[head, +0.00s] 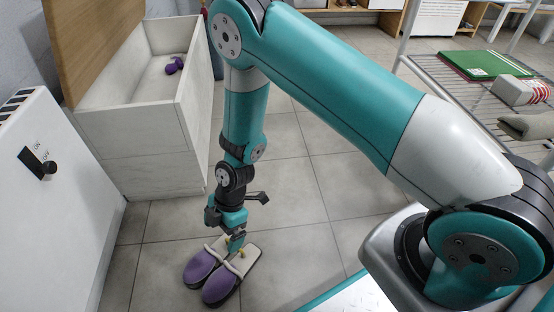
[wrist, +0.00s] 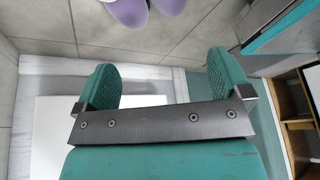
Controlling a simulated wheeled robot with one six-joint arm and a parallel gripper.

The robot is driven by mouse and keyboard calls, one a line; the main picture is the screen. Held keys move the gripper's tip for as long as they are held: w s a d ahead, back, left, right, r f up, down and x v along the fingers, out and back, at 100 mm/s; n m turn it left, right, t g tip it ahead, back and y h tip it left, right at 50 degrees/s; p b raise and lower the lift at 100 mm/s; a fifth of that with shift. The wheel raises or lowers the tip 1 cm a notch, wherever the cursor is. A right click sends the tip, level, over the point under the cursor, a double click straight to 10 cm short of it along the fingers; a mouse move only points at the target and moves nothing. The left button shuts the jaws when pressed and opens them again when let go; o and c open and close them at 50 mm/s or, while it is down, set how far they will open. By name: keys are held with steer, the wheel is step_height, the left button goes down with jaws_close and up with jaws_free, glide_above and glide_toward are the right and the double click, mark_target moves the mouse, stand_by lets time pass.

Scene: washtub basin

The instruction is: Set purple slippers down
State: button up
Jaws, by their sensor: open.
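The purple slippers (head: 222,283), with cream insoles, lie side by side on the tiled floor, toes toward the lower left. My gripper (head: 236,243) hangs just above their open heel end in the head view and partly covers them. In the wrist view my gripper (wrist: 163,72) has its two teal fingers wide apart with nothing between them. The rounded purple toes of the slippers (wrist: 150,8) show at the top edge of that view, beyond the fingertips. Whether a finger touches a slipper cannot be told.
An open white chest (head: 137,150) with a wooden lid holds a small purple object (head: 174,65). A white cabinet (head: 50,215) with an on/off switch stands at left. A wire rack (head: 455,75) at right holds a green book (head: 482,64). Floor beside the slippers is clear.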

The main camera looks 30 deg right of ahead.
step_height(320, 180, up, 23)
steer(key=s+d+m, duration=0.1)
steer(key=d+m, duration=0.1)
steer(key=m, duration=0.4)
steer(key=s+d+r+m+t, duration=0.1)
steer(key=s+d+r+m, duration=0.2)
steer(key=s+r, duration=0.4)
steer(key=s+d+r+m, duration=0.4)
steer(key=s+r+m, duration=0.1)
steer(key=s+r, duration=0.2)
steer(key=shift+s+r+t, duration=0.15)
steer(key=shift+t, duration=0.25)
steer(key=shift+c, duration=0.4)
